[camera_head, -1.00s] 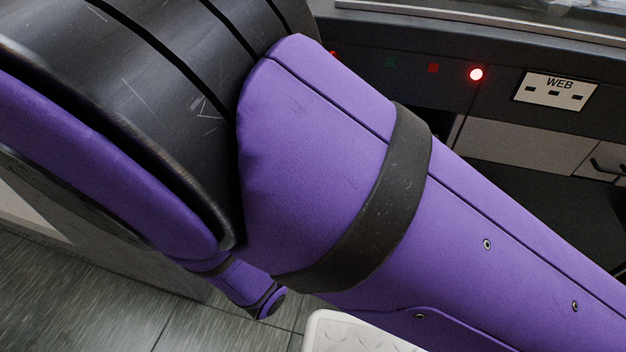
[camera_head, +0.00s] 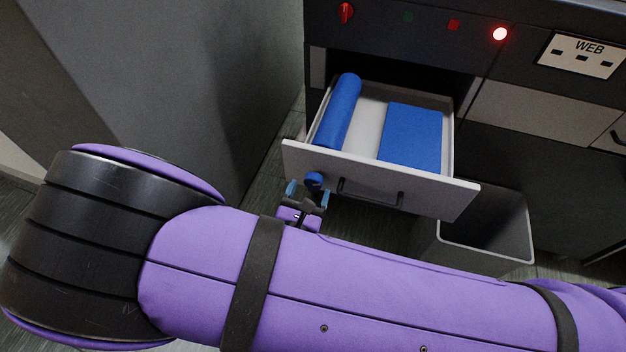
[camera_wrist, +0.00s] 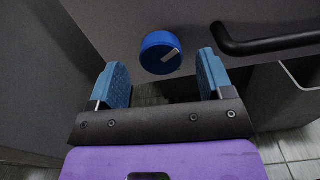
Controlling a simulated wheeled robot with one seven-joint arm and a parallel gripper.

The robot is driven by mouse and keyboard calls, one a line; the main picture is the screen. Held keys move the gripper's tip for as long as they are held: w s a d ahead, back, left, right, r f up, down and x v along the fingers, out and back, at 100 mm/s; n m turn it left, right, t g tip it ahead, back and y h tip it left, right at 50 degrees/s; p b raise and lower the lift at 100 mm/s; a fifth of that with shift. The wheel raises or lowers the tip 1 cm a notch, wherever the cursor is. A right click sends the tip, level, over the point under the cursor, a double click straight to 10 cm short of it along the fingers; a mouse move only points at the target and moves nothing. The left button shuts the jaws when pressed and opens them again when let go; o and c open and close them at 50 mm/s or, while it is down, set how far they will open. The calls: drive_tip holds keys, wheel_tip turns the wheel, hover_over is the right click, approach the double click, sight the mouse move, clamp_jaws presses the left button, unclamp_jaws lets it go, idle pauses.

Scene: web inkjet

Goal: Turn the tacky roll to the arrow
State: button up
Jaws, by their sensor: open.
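A blue roll (camera_head: 339,112) lies along the left side of an open drawer (camera_head: 290,158). A round blue knob (camera_head: 313,180) sits on the drawer's front, below the roll. My gripper (camera_head: 306,194) is open at the knob. In the wrist view its two blue pads (camera_wrist: 160,72) stand left and right of the knob, with a gap on each side. Whether the pads reach past the knob's face is unclear. I see no arrow in either view.
A blue flat block (camera_head: 411,137) lies at the drawer's right. A black handle (camera_head: 370,195) is right of the knob. A grey bin (camera_head: 486,255) stands below the drawer. A dark wall (camera_head: 190,80) is at the left. A red light (camera_head: 500,34) glows above.

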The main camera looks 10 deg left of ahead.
sight(312, 184)
drive_tip(key=shift+w+d, duration=0.15)
drive_tip(key=shift+w, duration=1.6)
drive_tip(key=c, duration=0.9)
drive_tip(key=shift+c, duration=0.2)
